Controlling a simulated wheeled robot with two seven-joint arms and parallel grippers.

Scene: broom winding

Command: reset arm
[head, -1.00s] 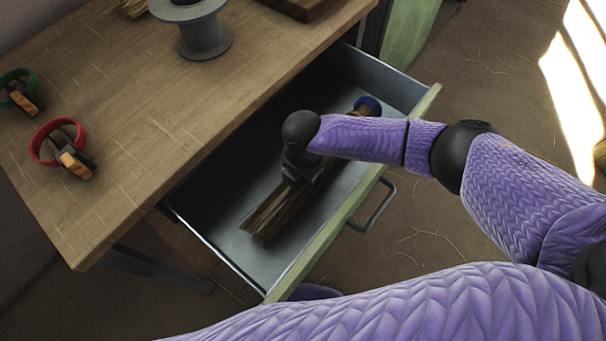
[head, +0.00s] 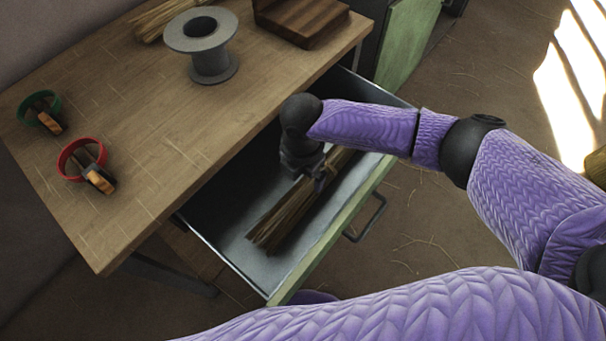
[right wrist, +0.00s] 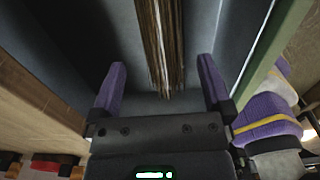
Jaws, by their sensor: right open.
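My right gripper (head: 318,178) is over the open drawer in the head view, by the upper part of a straw bundle. The straw bundle (head: 285,218) lies in the drawer (head: 222,222), slanting from lower left to upper right. My forearm hides part of the bundle's upper end. My left gripper is not in view.
A grey spool (head: 210,62), a wooden block (head: 300,18), another straw bundle (head: 165,18), a green ring clamp (head: 38,108) and a red ring clamp (head: 85,162) are on the wooden table (head: 150,130). The drawer's green front (head: 335,235) stands out over the floor.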

